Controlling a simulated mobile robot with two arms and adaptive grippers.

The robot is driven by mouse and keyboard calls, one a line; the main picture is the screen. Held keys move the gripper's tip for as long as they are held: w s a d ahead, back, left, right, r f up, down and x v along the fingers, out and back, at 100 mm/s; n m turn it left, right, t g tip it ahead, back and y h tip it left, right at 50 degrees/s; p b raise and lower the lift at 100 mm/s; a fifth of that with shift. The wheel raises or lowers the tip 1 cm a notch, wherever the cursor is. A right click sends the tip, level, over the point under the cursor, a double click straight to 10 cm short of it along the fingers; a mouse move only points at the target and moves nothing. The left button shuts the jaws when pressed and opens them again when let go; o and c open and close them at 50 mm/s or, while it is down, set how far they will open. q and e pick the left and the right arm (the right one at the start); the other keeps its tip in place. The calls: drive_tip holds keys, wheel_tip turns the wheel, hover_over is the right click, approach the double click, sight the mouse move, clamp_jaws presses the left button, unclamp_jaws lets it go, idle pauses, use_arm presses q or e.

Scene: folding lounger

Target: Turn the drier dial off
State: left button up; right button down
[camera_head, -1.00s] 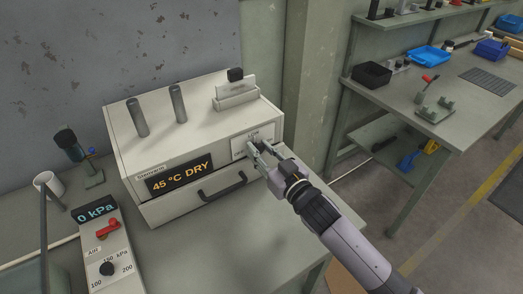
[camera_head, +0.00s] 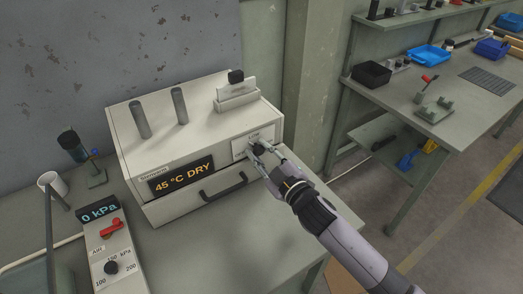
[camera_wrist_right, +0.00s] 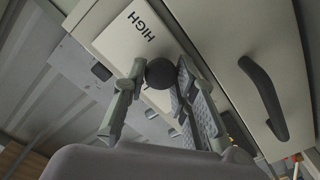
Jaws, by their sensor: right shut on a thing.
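The drier (camera_head: 215,126) is a pale box on the bench with an orange display (camera_head: 182,175) reading "45 °C DRY". Its round black dial (camera_head: 258,149) sits on a white plate at the right of the front face. In the right wrist view the dial (camera_wrist_right: 160,73) is between my two fingers, and the word "HIGH" shows on the plate (camera_wrist_right: 133,35). My right gripper (camera_head: 264,153) is shut on the dial, with one finger on each side. The dial's pointer mark cannot be made out. My left gripper is not in view.
A drawer with a dark handle (camera_head: 223,187) is below the dial. A pressure panel (camera_head: 112,245) reading "0 kPa", with a red valve, stands at the left. Two grey posts and a holder (camera_head: 237,97) are on the drier's top. Another bench (camera_head: 455,95) is at the right.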

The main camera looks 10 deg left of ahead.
drive_tip(key=shift+n, duration=1.2)
drive_tip(key=c, duration=1.3)
unclamp_jaws()
drive_tip(key=shift+s, duration=0.1)
drive_tip(key=shift+s+d+f, duration=0.1)
drive_tip(key=shift+s+d, duration=0.1)
drive_tip(key=shift+d, duration=0.05)
drive_tip(key=v, duration=1.1)
drive_tip(key=shift+s+d, duration=0.1)
